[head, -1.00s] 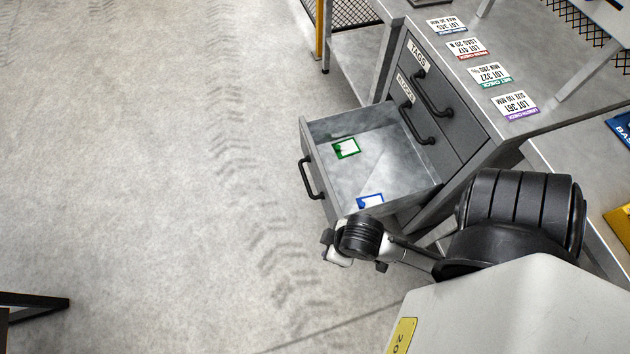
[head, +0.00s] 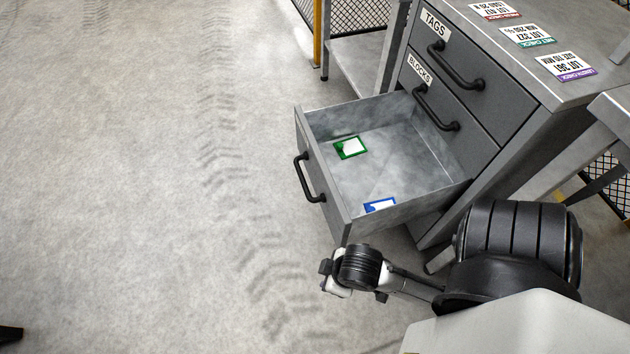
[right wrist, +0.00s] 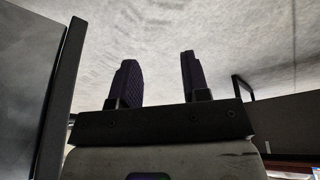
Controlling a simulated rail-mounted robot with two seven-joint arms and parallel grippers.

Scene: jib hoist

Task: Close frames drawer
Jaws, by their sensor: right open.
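The frames drawer (head: 405,208) is the lowest drawer of a grey cabinet and is pulled far out. Its front with a black bar handle (head: 309,178) faces left, and its own label is not visible. A green-edged frame (head: 350,148) and a blue-edged frame (head: 380,205) lie flat inside it. My right gripper (head: 335,277) is just below the drawer's near front corner in the head view, apart from the handle. In the right wrist view its two fingers (right wrist: 161,78) are spread with nothing between them. My left gripper is not in view.
The drawers marked TAGS (head: 455,65) and BLOCKS (head: 440,108) above are closed, with protruding handles. Lot cards (head: 565,66) lie on the cabinet top. A steel bench (head: 360,55) stands behind. The concrete floor (head: 130,180) left of the drawer is clear.

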